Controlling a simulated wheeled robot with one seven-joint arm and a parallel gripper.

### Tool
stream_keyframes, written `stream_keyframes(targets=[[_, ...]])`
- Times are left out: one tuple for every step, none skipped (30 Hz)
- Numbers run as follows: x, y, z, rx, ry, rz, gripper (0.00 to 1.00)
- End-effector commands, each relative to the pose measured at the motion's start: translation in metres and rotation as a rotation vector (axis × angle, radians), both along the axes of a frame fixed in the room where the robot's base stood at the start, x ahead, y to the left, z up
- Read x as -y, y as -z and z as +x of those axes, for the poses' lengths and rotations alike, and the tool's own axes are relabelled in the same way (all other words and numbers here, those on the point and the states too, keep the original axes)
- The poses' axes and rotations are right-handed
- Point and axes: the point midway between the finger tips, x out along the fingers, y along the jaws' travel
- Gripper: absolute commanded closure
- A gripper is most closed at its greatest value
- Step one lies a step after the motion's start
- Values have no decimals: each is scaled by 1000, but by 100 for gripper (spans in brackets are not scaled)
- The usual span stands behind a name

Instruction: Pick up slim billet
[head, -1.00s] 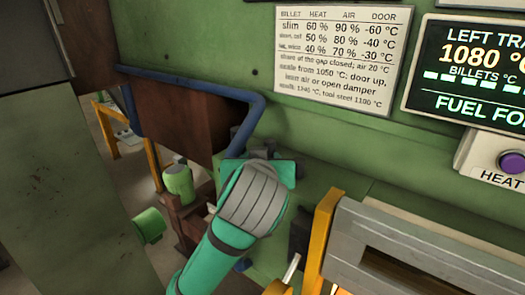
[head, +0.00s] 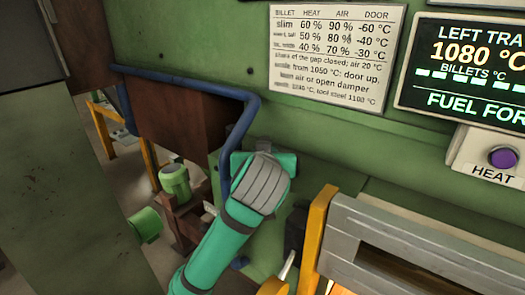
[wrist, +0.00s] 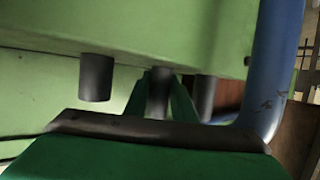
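In the wrist view, three dark grey cylinders show against a green surface. The palm hides one end of this cylinder. In the head view, my green arm reaches toward the green bench, and its wrist hides the fingers and the billets.
A blue pipe (head: 185,84) bends down close to my wrist and also shows in the wrist view (wrist: 272,70). A yellow-framed furnace door (head: 400,235) is at the lower right. A billet chart (head: 335,57) and a 1080 °C display (head: 465,70) are on the wall.

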Motion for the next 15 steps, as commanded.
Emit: stream_keyframes(targets=[[0, 0, 0, 0, 0, 0, 93], [0, 0, 0, 0, 0, 0, 100], [0, 0, 0, 0, 1, 0, 100], [0, -1, 0, 2, 1, 0, 100], [1, -1, 0, 2, 1, 0, 100], [1, -1, 0, 2, 1, 0, 100], [1, -1, 0, 2, 1, 0, 100], [1, -1, 0, 2, 1, 0, 100], [1, -1, 0, 2, 1, 0, 100], [1, -1, 0, 2, 1, 0, 100], [1, -2, 0, 2, 1, 0, 100], [1, -3, 0, 2, 1, 0, 100], [1, -4, 0, 3, 1, 0, 100], [1, -5, 0, 3, 1, 0, 100], [1, -7, 0, 3, 1, 0, 100]])
